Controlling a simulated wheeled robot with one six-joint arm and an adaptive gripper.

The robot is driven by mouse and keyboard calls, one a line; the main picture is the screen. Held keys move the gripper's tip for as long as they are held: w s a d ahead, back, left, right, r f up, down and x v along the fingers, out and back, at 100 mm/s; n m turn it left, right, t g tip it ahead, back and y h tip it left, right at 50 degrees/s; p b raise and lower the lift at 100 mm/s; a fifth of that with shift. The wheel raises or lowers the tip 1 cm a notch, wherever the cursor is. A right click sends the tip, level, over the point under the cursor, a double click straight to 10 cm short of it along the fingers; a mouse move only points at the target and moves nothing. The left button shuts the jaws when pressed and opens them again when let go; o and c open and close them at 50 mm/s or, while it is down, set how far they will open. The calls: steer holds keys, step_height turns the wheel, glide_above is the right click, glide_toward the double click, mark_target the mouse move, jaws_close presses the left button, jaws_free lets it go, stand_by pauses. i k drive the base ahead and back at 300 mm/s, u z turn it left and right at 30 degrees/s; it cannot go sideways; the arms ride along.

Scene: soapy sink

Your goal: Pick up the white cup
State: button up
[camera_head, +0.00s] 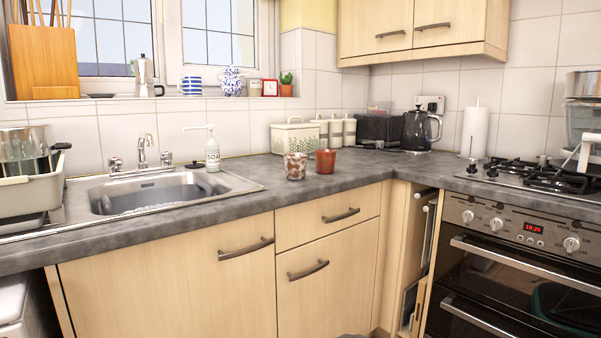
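Two cups stand upright side by side on the grey worktop, right of the sink. The left one is a whitish cup with brown-red mottling (296,167); the right one is a reddish-brown cup (325,161). No plain white cup shows clearly. A blue-and-white striped mug (191,86) stands on the windowsill. My gripper is not in view.
The sink (160,192) holds foamy water, with a soap bottle (212,152) behind its right end. A cream bread bin (294,137) stands behind the cups. A dish rack (35,190) is at left, a kettle (420,130) and hob (530,175) at right. The worktop (350,178) before the cups is clear.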

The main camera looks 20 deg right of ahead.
mark_target(295, 163)
steer(key=u, duration=1.05)
steer(key=i, duration=0.9)
steer(key=z, duration=1.85)
